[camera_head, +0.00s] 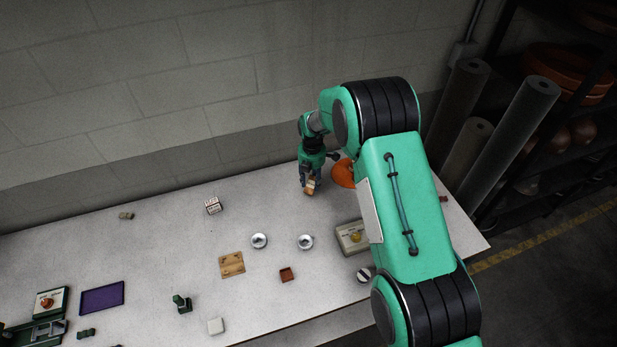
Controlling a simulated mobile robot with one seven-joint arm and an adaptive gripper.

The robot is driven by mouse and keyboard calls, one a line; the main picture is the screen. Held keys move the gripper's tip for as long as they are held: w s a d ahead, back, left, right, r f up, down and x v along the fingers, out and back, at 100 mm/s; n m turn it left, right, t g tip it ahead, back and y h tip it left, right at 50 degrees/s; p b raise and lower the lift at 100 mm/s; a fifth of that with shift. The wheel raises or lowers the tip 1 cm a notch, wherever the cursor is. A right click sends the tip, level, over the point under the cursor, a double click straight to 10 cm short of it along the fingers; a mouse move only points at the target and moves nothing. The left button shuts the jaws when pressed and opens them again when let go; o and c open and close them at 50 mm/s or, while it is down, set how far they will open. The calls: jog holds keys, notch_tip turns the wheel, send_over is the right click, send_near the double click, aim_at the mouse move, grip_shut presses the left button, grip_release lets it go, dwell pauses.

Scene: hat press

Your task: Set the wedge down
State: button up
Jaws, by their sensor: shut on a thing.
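My gripper (311,181) is at the back of the white table, pointing down, left of an orange rounded object. It is shut on a small tan-brown piece, which I take to be the wedge (310,188). The wedge shows below the fingers, close to the tabletop. Whether it touches the table cannot be told from this view. Part of it is hidden by the fingers.
The orange object (343,173) is partly behind my arm. The table (165,235) has free room at left.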

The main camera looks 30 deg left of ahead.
jog(key=shift+w+a+f, duration=0.15)
jog(key=shift+w+a, duration=0.7)
jog(key=shift+w, duration=0.25)
jog(key=shift+w+a+f, duration=0.1)
jog(key=shift+w+a, duration=0.75)
jog(key=shift+w, duration=0.25)
jog(key=shift+f+p, duration=0.35)
jog(key=shift+f, duration=1.4)
jog(key=shift+f, duration=0.15)
jog(key=o, duration=1.2)
jog(key=shift+c, duration=0.2)
notch_tip(320, 180, up, 12)
jog(key=shift+r+b, duration=0.2)
jog(key=shift+b, duration=0.2)
